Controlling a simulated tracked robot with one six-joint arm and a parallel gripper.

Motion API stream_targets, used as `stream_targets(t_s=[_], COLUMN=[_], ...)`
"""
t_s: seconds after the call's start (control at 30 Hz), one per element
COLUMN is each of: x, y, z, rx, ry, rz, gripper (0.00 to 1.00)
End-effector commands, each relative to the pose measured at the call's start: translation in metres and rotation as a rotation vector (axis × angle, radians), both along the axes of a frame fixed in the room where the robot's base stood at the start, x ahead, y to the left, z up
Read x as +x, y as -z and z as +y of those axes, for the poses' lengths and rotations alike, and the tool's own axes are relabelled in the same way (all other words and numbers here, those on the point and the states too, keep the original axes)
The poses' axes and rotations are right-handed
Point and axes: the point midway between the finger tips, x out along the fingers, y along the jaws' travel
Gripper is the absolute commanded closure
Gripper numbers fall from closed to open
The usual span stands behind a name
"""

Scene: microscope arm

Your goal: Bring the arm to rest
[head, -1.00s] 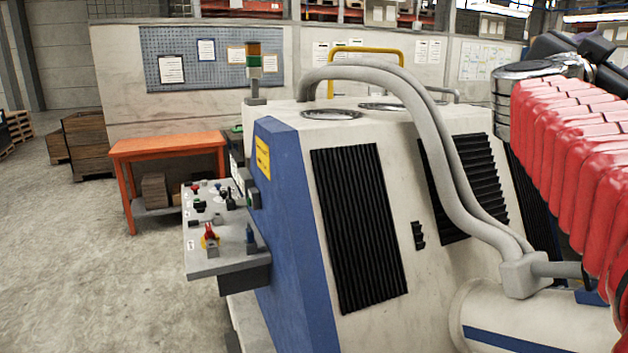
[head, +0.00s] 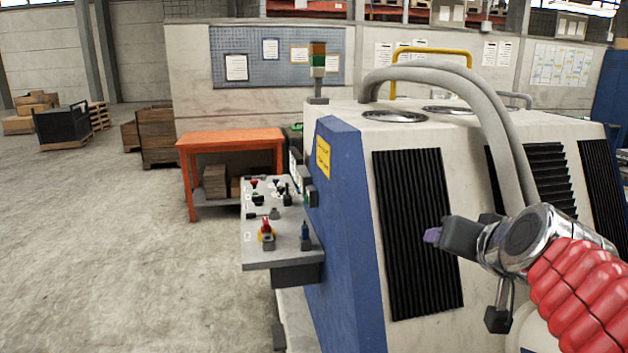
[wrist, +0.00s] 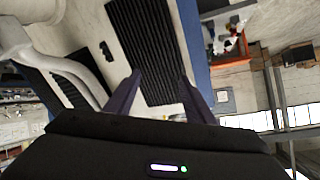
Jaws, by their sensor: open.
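My gripper (head: 433,236) is in the right half of the head view, at the end of my red-sleeved arm. It points left and appears in front of the machine's (head: 352,240) slatted side, with no contact that I can make out. In the wrist view, my gripper (wrist: 160,78) shows two dark purple fingers spread apart with nothing between them. The black vent panel (wrist: 150,50) lies beyond them. The arm's upper links are outside the head view.
A control panel (head: 284,225) with knobs and levers juts from the machine's left side. An orange table (head: 230,138) stands behind it. Thick grey hoses (head: 500,110) arch over the machine. Open concrete floor (head: 120,250) lies to the left, with wooden crates (head: 155,130) farther back.

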Motion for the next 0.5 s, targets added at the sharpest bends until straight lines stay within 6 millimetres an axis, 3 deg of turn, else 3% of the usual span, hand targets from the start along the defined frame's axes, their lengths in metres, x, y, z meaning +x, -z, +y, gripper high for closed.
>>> stream_targets(t_s=[0.03, 0.2, 0.5], x=[-0.013, -0.066, -0.157], y=[0.022, 0.089, 0.17], z=[0.012, 0.038, 0.056], rx=[0.002, -0.011, -0.136], ry=[-0.027, -0.093, -0.188], rz=[0.066, 0.295, 0.588], gripper=[0.51, 0.51, 0.51])
